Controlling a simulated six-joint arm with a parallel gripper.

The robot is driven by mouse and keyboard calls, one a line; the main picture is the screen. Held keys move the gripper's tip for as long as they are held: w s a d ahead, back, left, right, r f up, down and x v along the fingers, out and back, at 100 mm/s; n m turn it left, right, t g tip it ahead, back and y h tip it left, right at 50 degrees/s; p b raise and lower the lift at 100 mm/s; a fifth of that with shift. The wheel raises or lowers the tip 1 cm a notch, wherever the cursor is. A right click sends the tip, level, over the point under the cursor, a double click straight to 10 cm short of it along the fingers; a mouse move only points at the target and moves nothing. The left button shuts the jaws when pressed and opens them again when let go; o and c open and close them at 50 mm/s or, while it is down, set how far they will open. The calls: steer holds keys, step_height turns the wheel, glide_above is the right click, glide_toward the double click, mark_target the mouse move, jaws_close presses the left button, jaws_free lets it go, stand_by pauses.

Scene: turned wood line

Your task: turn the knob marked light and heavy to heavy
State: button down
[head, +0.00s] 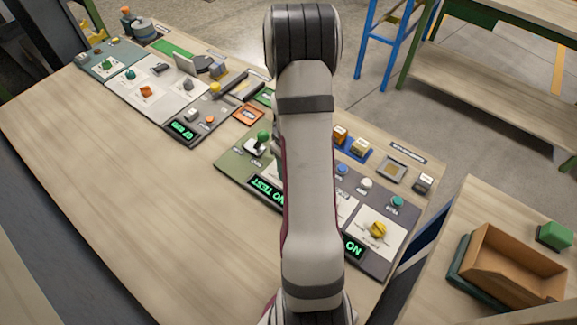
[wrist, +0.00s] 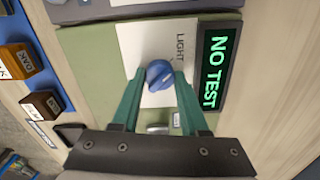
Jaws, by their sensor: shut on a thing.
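The blue knob (wrist: 160,75) sits on a white card (wrist: 130,40) in the wrist view, with a pale mark across its top. The word LIGHT is printed on the card, sideways, above and right of the knob. No word HEAVY can be read. My gripper (wrist: 161,79) has its green fingers on either side of the knob and is shut on it. A display (wrist: 215,68) beside the card reads NO TEST. In the head view my arm hides the knob and the gripper; part of the same display (head: 268,190) shows left of the arm.
A green-topped lever (head: 262,141) stands left of my arm. Right of it are a yellow knob (head: 377,230), a teal button (head: 398,202) and a white button (head: 366,183). Wooden blocks (head: 360,146) sit on a blue tray behind. The table's near left part is clear.

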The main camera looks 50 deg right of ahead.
steer(key=m, duration=0.8)
steer(key=shift+m, duration=0.3)
steer(key=m, duration=0.4)
steer(key=shift+m, duration=2.4)
steer(key=shift+c, duration=2.1)
jaws_free()
